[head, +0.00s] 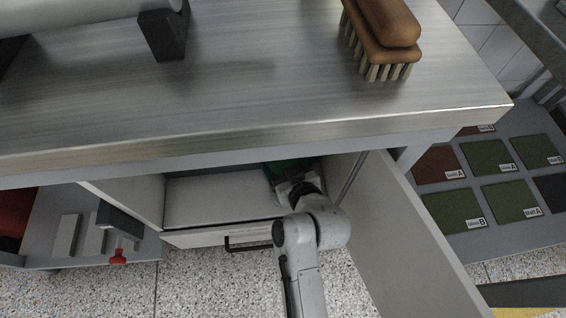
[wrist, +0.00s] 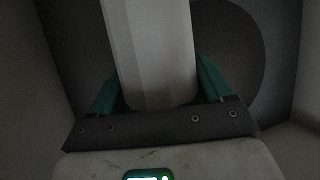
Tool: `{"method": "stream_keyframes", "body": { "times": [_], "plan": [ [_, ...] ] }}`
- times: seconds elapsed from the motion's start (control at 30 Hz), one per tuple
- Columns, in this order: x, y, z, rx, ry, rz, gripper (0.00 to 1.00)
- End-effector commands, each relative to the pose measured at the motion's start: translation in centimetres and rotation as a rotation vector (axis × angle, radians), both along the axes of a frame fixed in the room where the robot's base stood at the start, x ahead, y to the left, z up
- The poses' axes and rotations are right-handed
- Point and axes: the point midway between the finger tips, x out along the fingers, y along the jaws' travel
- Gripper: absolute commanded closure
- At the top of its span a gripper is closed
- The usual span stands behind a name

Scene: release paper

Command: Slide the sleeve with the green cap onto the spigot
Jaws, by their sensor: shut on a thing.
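My gripper (head: 294,186) reaches into the open cabinet under the steel bench, and its fingers are partly hidden in shadow there. In the wrist view my gripper (wrist: 158,92) has a green finger on each side of a pale, faceted column, which looks like the sleeve (wrist: 152,50). The gripper is shut on it. The sleeve's far end runs out of the top of the picture, and I cannot make out its green cap. Some dark green (head: 283,168) shows beside my gripper in the head view; I cannot tell whether it is cap or finger. I cannot make out the spigot.
A large dark disc (wrist: 238,50) lies behind the sleeve. The cabinet door (head: 405,235) stands open to the right of my arm. A drawer front with a black handle (head: 248,245) is below. A wooden brush (head: 384,28) lies on the bench (head: 250,95) above.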

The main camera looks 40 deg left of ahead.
Motion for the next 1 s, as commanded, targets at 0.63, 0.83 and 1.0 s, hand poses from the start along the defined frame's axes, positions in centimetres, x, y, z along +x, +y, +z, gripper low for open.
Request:
{"method": "stream_keyframes", "body": {
  "times": [0.63,0.83,1.0],
  "plan": [
    [0.0,0.0,-0.1,0.001,0.0,0.0,0.59],
    [0.0,0.0,-0.5,0.001,0.0,0.0,0.59],
    [0.0,0.0,-0.9,0.002,-0.001,0.0,0.59]
  ]
}}
